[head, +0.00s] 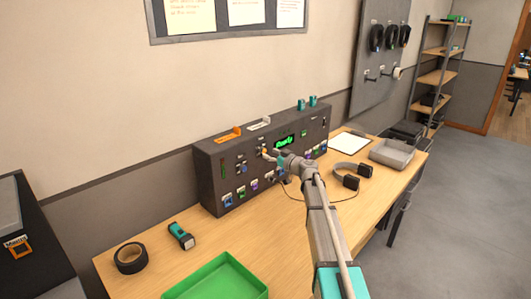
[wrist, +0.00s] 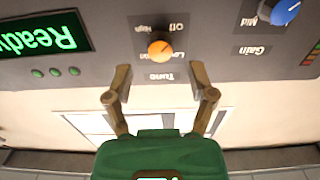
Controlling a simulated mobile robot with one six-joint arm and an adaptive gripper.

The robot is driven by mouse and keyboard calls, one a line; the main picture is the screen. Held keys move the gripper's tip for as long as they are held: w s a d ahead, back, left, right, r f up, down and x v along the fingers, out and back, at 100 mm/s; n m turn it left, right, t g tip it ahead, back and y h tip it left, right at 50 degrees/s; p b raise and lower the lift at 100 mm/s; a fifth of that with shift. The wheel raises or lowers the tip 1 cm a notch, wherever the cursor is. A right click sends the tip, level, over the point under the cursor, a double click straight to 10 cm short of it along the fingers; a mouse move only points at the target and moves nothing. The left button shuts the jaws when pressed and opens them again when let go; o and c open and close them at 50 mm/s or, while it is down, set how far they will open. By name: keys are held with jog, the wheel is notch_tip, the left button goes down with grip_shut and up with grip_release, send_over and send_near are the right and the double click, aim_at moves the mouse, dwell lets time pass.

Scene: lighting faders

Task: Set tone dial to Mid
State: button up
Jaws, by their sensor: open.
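The orange dial (wrist: 160,48) sits on the dark panel in the wrist view, where the lettering is upside down. A label that seems to read "Tone" is beside it, with "High", "Off" and a partly covered "Low" around it. Which mark it points at is too small to tell. My gripper (wrist: 160,76) is open, its two fingertips on either side of the label, just short of the dial and apart from it. In the head view my gripper (head: 274,156) is at the front of the panel (head: 207,168), covering part of it.
A blue knob (wrist: 285,12) marked "Mid", with a "Gain" label, is beside the orange dial. A green "Ready" display (wrist: 42,36) is on its other side. On the table are a green tray (head: 222,262), black tape (head: 130,257), a flashlight (head: 181,235) and headphones (head: 348,175).

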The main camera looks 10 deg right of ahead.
aim_at(265, 151)
jog(key=shift+x, duration=1.6)
grip_shut()
